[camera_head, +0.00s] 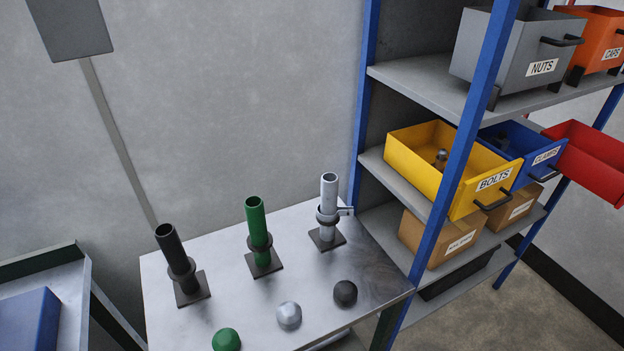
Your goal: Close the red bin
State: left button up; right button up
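The red bin (590,160) is on the middle level of the blue-framed shelf, at the right edge of the head view. It sticks out past the blue bin beside it, and its open top shows an empty-looking inside. Its front and handle are cut off by the picture edge. Neither of my grippers is in view.
A yellow bolts bin (418,151) and a blue clamps bin (522,146) share that shelf level. A grey nuts bin (497,50) and an orange caps bin (603,42) stand above. A metal table (215,232) with posts and domed caps stands left of the shelf.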

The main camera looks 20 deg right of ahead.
aim_at(594, 159)
jog(key=z, duration=2.35)
